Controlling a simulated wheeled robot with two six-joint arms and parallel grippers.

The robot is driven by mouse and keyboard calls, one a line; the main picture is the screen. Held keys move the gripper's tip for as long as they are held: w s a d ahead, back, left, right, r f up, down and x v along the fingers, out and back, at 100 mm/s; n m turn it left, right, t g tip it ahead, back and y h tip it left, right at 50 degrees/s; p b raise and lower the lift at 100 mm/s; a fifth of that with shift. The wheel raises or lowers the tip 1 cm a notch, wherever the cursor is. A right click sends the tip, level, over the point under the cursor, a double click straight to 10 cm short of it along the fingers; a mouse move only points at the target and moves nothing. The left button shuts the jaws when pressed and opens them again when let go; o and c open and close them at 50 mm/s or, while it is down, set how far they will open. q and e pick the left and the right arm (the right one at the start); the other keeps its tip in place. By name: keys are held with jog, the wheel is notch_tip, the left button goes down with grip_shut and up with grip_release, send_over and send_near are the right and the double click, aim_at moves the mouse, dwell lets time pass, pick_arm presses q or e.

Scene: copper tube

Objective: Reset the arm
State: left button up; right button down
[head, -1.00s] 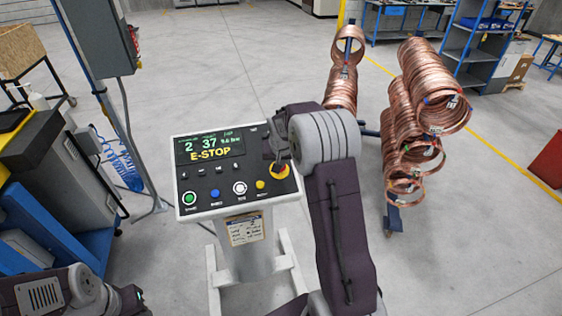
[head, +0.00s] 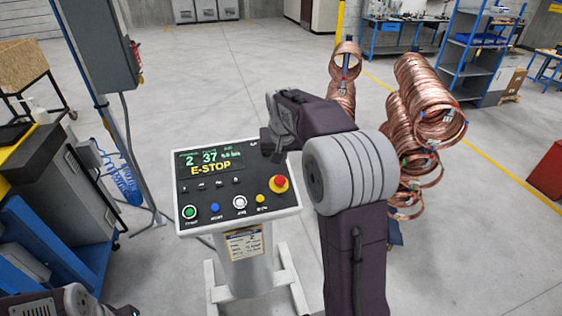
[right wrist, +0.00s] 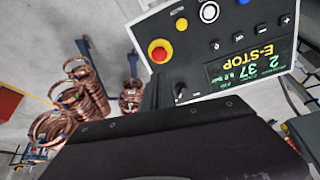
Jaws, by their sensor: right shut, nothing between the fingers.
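The control console (head: 238,190) stands in front of me. Its screen reads "E-STOP" in yellow. The red emergency-stop button (head: 279,184) on its yellow base is at the panel's right side, uncovered. It also shows in the right wrist view (right wrist: 158,52). My right gripper (head: 276,153) is shut and empty, above the panel's upper right edge, behind the red button and apart from it. In the right wrist view, part of it (right wrist: 154,95) shows dark below the button. My left arm shows only at the lower left corner; its gripper is out of view.
Copper tube coils (head: 425,95) hang on a rack to the right, behind my right arm. A grey cabinet on a blue post (head: 108,50) stands at the left, with a dark machine (head: 60,190) below. Open floor lies behind the console.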

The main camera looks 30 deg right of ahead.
jog(key=s+a+f+n+g+y+b, duration=0.1)
jog(key=s+a+f+b, duration=0.25)
jog(key=f, duration=0.25)
jog(key=s+a+f+n+b, duration=0.1)
jog(key=s+a+f+b, duration=0.2)
jog(key=a+f+b, duration=0.3)
jog(key=s+a+f+n+g+y+b, duration=0.1)
jog(key=s+a+f, duration=0.3)
jog(key=s+f, duration=1.1)
jog(key=shift+s+n+g, duration=0.3)
jog(key=shift+n+g, duration=0.5)
jog(key=shift+n, duration=0.1)
jog(key=shift+a, duration=0.1)
